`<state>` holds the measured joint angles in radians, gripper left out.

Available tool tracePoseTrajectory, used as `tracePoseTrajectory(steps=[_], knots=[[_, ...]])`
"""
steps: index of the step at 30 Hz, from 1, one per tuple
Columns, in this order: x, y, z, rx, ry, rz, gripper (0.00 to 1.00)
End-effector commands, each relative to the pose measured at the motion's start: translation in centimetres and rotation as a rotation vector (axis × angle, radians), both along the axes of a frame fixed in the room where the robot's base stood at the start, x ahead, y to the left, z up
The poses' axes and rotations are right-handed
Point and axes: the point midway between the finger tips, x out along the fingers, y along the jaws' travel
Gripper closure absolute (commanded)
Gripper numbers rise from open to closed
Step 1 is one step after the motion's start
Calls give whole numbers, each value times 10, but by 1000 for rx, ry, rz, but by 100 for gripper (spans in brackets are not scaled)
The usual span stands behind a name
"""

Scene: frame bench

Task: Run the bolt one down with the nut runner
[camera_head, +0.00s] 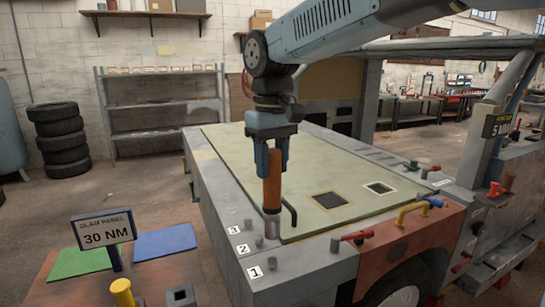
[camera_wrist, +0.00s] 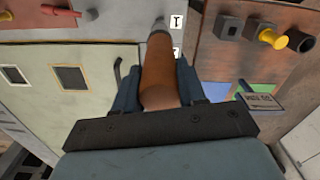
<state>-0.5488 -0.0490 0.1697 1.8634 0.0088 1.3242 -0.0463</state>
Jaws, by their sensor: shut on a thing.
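My gripper (camera_head: 271,168) points down and is shut on the nut runner (camera_head: 272,192), an orange-brown handle with a grey socket end. In the wrist view the nut runner (camera_wrist: 161,68) runs up from between the blue fingers, its grey end beside the number 1 label (camera_wrist: 177,20). In the head view bolt one (camera_head: 271,262) stands on the grey frame edge by its label 1 (camera_head: 255,272). The socket end shows just above and behind it; contact cannot be told. Bolt two (camera_head: 258,241) and bolt three (camera_head: 248,226) stand farther back.
A black bent rod (camera_head: 290,216) stands close right of the tool. A red lever (camera_head: 352,237) and a yellow handle (camera_head: 411,211) are farther right. A sign reading 30 NM (camera_head: 105,233) stands at the front left by green (camera_head: 80,262) and blue mats (camera_head: 165,242). The pale panel (camera_head: 270,155) is mostly clear.

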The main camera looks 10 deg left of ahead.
Motion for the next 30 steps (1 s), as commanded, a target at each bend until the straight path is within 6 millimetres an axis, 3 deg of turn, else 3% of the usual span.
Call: tracePoseTrajectory(steps=[13,30], knots=[[-3,3,0,0,0,11,96],[-3,3,-39,-1,1,10,96]])
